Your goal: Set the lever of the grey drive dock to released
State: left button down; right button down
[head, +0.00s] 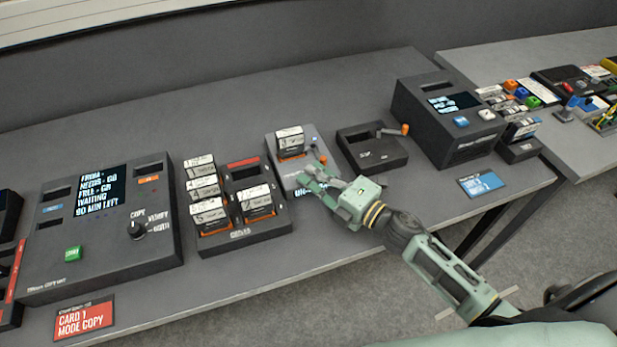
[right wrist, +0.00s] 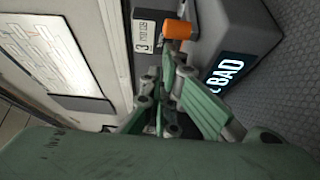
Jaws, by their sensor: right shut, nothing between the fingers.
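The grey drive dock (head: 278,150) stands on the long table, with a white-labelled drive (head: 290,139) in its slot. Its lever has an orange tip (head: 322,160) at the dock's right side. In the right wrist view, the orange lever tip (right wrist: 177,30) is just beyond the fingers, beside the drive label (right wrist: 145,32) and the dock's lit display (right wrist: 226,74). My right gripper (head: 311,174) is shut and empty, over the dock's front by the lever. The fingers (right wrist: 166,72) hide part of the lever arm; I cannot tell whether they touch it. My left gripper is not in view.
A black dock (head: 375,155) with its own orange-tipped lever (head: 404,129) stands close on the right. A rack (head: 245,232) with several drives is on the left, beside a copier unit (head: 100,230). A dark unit with a screen (head: 445,120) stands farther right.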

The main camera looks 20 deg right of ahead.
jog(key=shift+d, duration=0.3)
jog(key=shift+d+n+g+y+b, duration=0.3)
jog(key=shift+y+b, duration=0.1)
jog(key=shift+y, duration=0.2)
jog(key=shift+d+n+g+y+b, duration=0.25)
jog(key=shift+n+g+y+b, duration=0.05)
jog(key=shift+n+b, duration=0.1)
jog(key=shift+s+d+f+n+g+y+b, duration=0.1)
jog(key=shift+d+f+n+g+y+b, duration=0.1)
jog(key=shift+d+n+g+y+b, duration=0.75)
jog(key=d+b, duration=0.1)
jog(key=d, duration=0.1)
jog(key=w+d+b, duration=0.1)
jog(key=d, duration=0.1)
jog(key=shift+d+r, duration=0.1)
jog(key=shift+d, duration=0.2)
jog(key=shift+w+d+b, duration=0.35)
jog(key=shift+d+b, duration=0.05)
jog(key=shift+d, duration=0.25)
jog(key=shift+w+d, duration=0.55)
jog(key=shift+d, duration=0.2)
